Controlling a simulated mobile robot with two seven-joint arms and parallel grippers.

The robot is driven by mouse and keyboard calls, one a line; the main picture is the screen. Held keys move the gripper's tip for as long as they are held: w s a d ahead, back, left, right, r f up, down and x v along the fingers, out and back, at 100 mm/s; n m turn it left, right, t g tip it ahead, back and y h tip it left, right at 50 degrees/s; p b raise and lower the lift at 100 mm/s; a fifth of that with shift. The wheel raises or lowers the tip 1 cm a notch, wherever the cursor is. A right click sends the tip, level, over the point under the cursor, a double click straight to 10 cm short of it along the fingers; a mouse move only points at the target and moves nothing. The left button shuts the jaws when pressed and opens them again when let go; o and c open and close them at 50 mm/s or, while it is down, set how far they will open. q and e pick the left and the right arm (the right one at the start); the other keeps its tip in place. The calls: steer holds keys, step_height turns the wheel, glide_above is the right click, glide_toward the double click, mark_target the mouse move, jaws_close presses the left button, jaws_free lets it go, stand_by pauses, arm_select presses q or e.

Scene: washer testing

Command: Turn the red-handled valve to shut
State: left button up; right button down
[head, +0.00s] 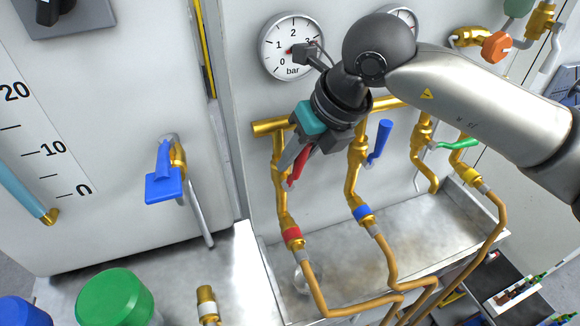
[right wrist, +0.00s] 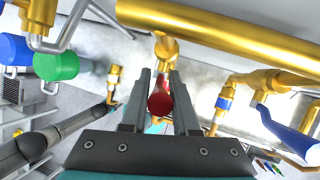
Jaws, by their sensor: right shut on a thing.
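The red-handled valve sits on the leftmost brass pipe branch under the horizontal brass manifold. Its red handle (head: 298,168) points down and slightly left in the head view, partly hidden by my right gripper (head: 290,172). In the right wrist view the red handle (right wrist: 160,101) lies between the two fingers of my right gripper (right wrist: 160,95), with the brass valve body (right wrist: 165,47) just beyond. The right gripper is shut on the red handle. The branch below carries a red collar (head: 291,235). My left gripper is in neither view.
A blue-handled valve (head: 379,141) and a green-handled valve (head: 458,144) stand to the right on neighbouring branches. The brass manifold (right wrist: 230,40) runs close by the gripper. A pressure gauge (head: 291,46) is on the panel above. Another blue handle (head: 164,186) is at left.

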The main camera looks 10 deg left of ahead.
steer(key=shift+w+d+f+m+g+y+b, duration=0.35)
steer(key=shift+w+d+g+y+b, duration=0.25)
steer(key=shift+y+b, duration=0.5)
steer(key=shift+w+d+f+g+y+b, duration=0.2)
steer(key=shift+d+g+y+b, duration=0.5)
steer(key=shift+b, duration=0.4)
steer(key=shift+a, duration=0.15)
steer(key=c, duration=0.7)
jaws_free()
steer(key=v, duration=1.5)
steer(key=shift+s+d, duration=0.1)
steer(key=shift+d, duration=0.2)
